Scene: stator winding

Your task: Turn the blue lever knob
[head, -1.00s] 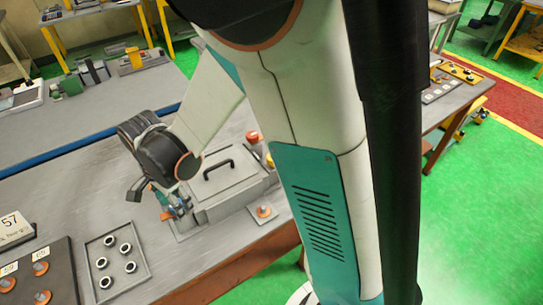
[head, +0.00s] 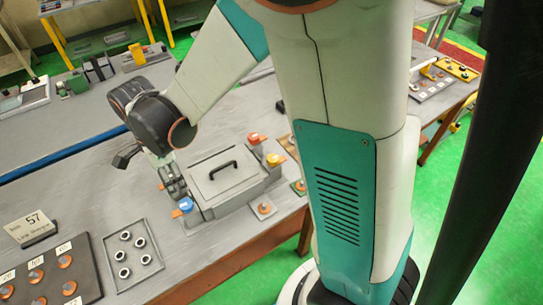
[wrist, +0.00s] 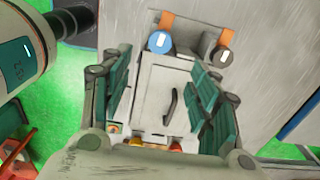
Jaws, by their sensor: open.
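The blue lever knob (head: 184,205) sits at the front left of a grey box (head: 228,181) with a black handle. In the wrist view the blue knob (wrist: 159,43) shows as a round blue disc with a white mark, beside an orange tab. My gripper (head: 173,184) is over the left side of the box, close behind the knob in the head view. Its teal-padded fingers (wrist: 160,80) are spread apart and empty in the wrist view. The knob lies beyond the fingertips, and I see no contact.
A second round knob with an orange tab (wrist: 225,37) stands beside the blue one. Orange and red knobs (head: 256,138) are at the box's far right. A tray with several rings (head: 150,266) and a dark button panel (head: 88,285) lie left of it.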

